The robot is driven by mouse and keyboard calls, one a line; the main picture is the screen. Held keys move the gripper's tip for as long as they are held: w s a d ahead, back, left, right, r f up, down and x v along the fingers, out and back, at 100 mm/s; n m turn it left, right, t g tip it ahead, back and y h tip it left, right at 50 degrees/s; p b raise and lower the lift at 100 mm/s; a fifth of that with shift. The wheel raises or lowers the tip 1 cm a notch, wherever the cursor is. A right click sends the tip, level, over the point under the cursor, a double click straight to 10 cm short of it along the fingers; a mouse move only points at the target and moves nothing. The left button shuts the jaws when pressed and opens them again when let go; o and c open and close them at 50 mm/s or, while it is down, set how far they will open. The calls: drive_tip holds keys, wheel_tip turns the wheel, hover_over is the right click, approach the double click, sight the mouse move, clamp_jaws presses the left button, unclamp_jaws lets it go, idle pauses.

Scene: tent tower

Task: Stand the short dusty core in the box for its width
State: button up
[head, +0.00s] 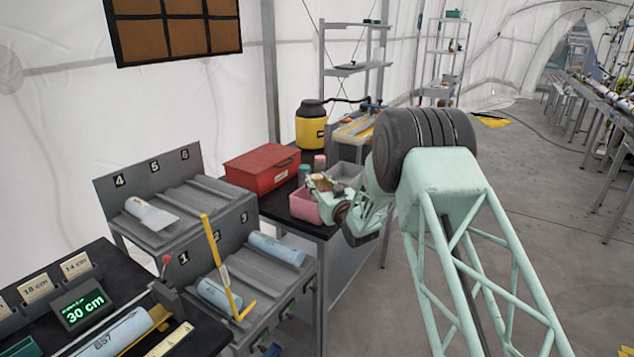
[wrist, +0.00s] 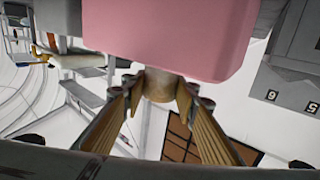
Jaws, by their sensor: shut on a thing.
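The short dusty core (wrist: 158,85) is a tan-brown stub. In the wrist view it sits between my fingertips, and its far part is hidden by the pink box (wrist: 165,35) in front of it. My gripper (wrist: 156,100) is shut on this core. In the head view my gripper (head: 322,184) is at the pink box (head: 303,207) on the dark side table, just over or beside its rim. A grey box (head: 347,172) stands right behind the pink one. I cannot tell whether the core is inside the pink box or touching it.
A red case (head: 262,167) and small pots (head: 319,162) stand close by on the table. Grey numbered racks (head: 255,268) hold pale blue cores (head: 276,249). A bench display (head: 80,305) reads 30 cm. The floor right of the table is clear.

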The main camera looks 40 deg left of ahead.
drive_tip(key=shift+f+b, duration=0.6)
drive_tip(key=shift+b, duration=0.1)
drive_tip(key=o, duration=1)
drive_tip(key=shift+r+p, duration=0.25)
drive_tip(key=shift+p, duration=0.05)
drive_tip(key=shift+r+p, duration=0.4)
drive_tip(key=shift+p, duration=0.1)
drive_tip(key=shift+p+v, duration=0.45)
drive_tip(key=shift+v, duration=5.6)
drive_tip(key=shift+w, duration=0.15)
